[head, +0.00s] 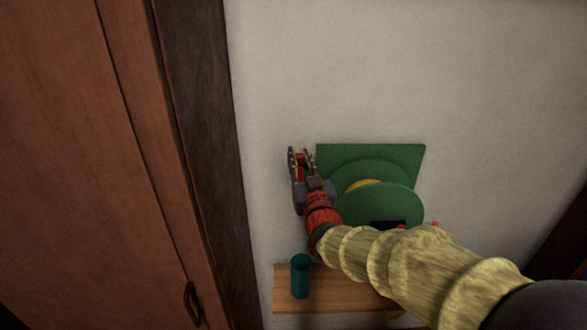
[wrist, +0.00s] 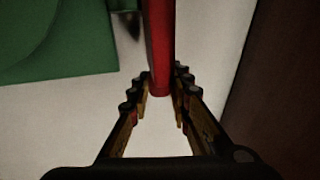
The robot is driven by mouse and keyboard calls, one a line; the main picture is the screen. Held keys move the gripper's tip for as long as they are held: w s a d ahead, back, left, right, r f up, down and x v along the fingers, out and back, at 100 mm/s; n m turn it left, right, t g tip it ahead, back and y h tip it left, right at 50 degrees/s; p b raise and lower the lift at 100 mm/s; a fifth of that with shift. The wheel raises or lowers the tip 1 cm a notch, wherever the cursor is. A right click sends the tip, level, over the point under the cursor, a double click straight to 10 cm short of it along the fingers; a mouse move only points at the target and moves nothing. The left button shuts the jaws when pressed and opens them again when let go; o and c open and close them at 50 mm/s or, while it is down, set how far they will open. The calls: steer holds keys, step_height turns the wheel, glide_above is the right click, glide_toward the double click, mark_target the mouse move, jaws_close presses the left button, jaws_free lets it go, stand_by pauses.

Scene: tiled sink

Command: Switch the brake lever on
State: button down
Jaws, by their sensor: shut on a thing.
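A green wall-mounted device (head: 400,160) with round discs and a yellow part between them is on the pale wall. My gripper (head: 302,158) is at the left of its back plate. In the wrist view, a red bar (wrist: 158,45), which looks like the brake lever, comes down from the top edge, with its end between the two fingers. My gripper (wrist: 160,85) is shut on this red lever. In the head view only a little red shows between the fingers. The lever's base is hidden. A green plate corner (wrist: 60,45) shows at upper left in the wrist view.
A wooden shelf (head: 283,301) below the device holds a teal cup (head: 300,278) under my arm. A brown wooden door (head: 70,170) with a dark frame (head: 195,130) stands at the left. The wall (head: 400,70) above the device is clear.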

steer(key=shift+d+f+m, duration=0.1)
steer(key=shift+d+m, duration=0.15)
steer(key=shift+m, duration=0.05)
steer(key=c, duration=1.6)
jaws_free()
steer(key=shift+c, duration=0.2)
steer(key=shift+s, duration=0.1)
steer(key=v, duration=1.2)
